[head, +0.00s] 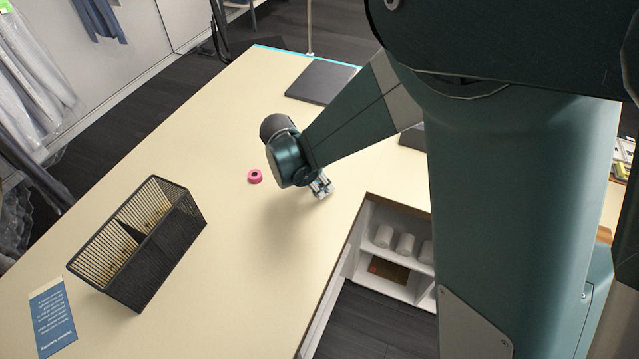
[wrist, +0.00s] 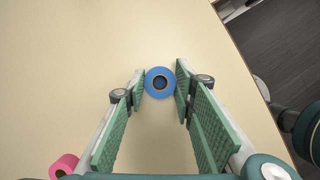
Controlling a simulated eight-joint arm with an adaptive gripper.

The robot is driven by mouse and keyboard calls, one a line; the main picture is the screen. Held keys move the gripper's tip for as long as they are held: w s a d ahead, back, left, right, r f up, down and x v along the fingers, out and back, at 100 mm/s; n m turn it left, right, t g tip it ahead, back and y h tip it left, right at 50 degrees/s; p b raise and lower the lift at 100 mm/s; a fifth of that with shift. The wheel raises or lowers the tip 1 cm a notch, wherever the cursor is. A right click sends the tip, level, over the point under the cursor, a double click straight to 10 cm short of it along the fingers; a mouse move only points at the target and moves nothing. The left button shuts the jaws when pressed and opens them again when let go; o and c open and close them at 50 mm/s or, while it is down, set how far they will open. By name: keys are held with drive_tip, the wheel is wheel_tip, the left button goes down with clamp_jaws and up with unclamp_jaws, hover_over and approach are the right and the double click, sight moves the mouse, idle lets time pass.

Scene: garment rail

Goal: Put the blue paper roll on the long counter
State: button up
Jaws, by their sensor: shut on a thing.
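The blue paper roll (wrist: 160,83) is a blue ring with a dark core, between my gripper's fingertips in the wrist view. My gripper (head: 321,188) is shut on it, with a green pad touching each side. In the head view the gripper points down over the long counter (head: 240,250), near its inner edge, and the roll is hidden there. The counter's cream top fills the wrist view behind the roll. I cannot tell whether the roll touches the counter or hangs just above it.
A pink roll (head: 255,176) lies on the counter left of my gripper. A black wire basket (head: 172,255), a blue sign card (head: 52,318) and a dark flat panel (head: 320,82) are also there. A shelf with white rolls (head: 404,245) is below the inner edge.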

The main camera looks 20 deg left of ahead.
drive_tip(key=shift+f, duration=0.2)
drive_tip(key=o, duration=0.8)
drive_tip(key=shift+r, duration=0.25)
drive_tip(key=shift+v, duration=5.95)
